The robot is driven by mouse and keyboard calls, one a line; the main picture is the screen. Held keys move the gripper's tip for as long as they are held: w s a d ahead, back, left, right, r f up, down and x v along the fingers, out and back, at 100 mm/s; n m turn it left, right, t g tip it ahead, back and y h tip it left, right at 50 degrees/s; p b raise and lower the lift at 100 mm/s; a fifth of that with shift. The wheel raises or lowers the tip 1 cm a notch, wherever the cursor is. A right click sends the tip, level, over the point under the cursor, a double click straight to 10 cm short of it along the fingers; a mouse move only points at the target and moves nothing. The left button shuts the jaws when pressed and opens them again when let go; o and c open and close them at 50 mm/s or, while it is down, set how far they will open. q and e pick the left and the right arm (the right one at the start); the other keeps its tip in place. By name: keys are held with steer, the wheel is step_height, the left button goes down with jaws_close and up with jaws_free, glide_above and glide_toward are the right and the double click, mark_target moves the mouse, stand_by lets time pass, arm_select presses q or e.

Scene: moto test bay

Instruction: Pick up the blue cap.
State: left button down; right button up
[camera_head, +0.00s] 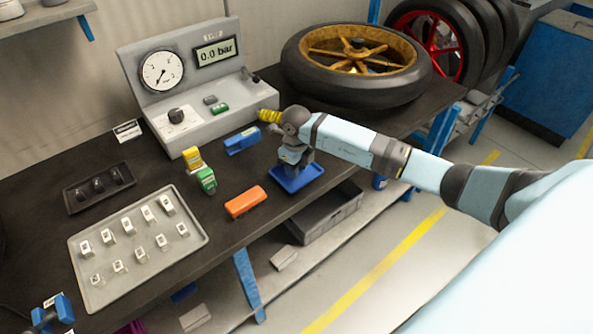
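I cannot make out a separate blue cap for certain. A small blue tray (312,180) lies near the table's front edge. My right gripper (291,163) points down over this tray, and the hand hides most of its inside and the fingertips. Whether the fingers are open or hold something cannot be seen. A blue block-like item (242,141) lies left of the hand, in front of the gauge stand.
A grey tray (200,238) holds several small white-tagged parts; a dark tray (70,205) holds dark pieces. An orange item (245,201), a yellow-green pair (205,179) and a yellow coiled piece (269,116) lie around. The gauge stand (220,118) and a wheel (302,80) stand behind.

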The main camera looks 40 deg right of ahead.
jaws_close()
steer(key=shift+r, duration=0.15)
